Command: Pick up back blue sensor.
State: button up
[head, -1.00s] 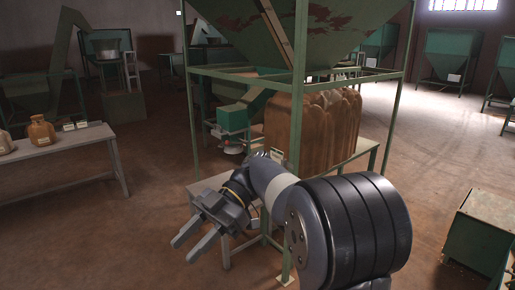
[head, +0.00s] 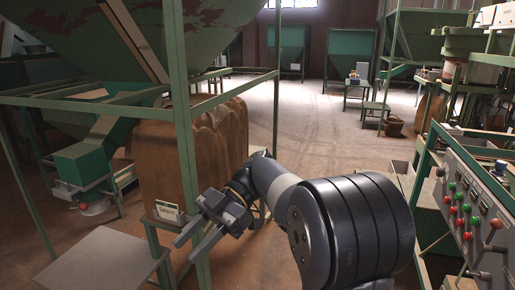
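My gripper (head: 186,249) is in the lower middle of the head view, its two fingers apart and nothing between them. It points down and left, near a green post of the big hopper frame. I cannot make out a blue sensor for certain. A small blue and white item (head: 355,76) sits on a small green stand (head: 357,86) far back, right of centre. It is too small to identify, and it is far from my gripper.
A green hopper frame (head: 184,150) with a brown sack (head: 222,135) stands close on the left. A grey table (head: 105,256) is at lower left. A control panel (head: 482,205) with red and green buttons is close on the right. Open floor (head: 318,130) lies between them towards the back.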

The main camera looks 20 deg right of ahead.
aim_at(500, 165)
jog(key=i+l+z, duration=0.2)
jog(key=i+z, duration=0.25)
jog(key=i+l+z, duration=0.1)
jog(key=i+z, duration=0.15)
jog(key=z, duration=0.2)
jog(key=i+j+z, duration=0.1)
jog(key=i+z, duration=0.25)
jog(key=z, duration=0.15)
jog(key=i+j+z, duration=0.2)
jog(key=i+z, duration=0.45)
jog(key=z, duration=0.25)
jog(key=i+j+z, duration=0.1)
jog(key=z, duration=0.35)
jog(key=i+j+z, duration=0.15)
jog(key=z, duration=0.3)
jog(key=i+j+z, duration=0.2)
jog(key=z, duration=0.25)
jog(key=i+j+z, duration=0.2)
jog(key=z, duration=0.15)
jog(key=i+j+z, duration=0.15)
jog(key=z, duration=0.2)
jog(key=i+j+z, duration=0.1)
jog(key=j+z, duration=0.2)
jog(key=j, duration=0.1)
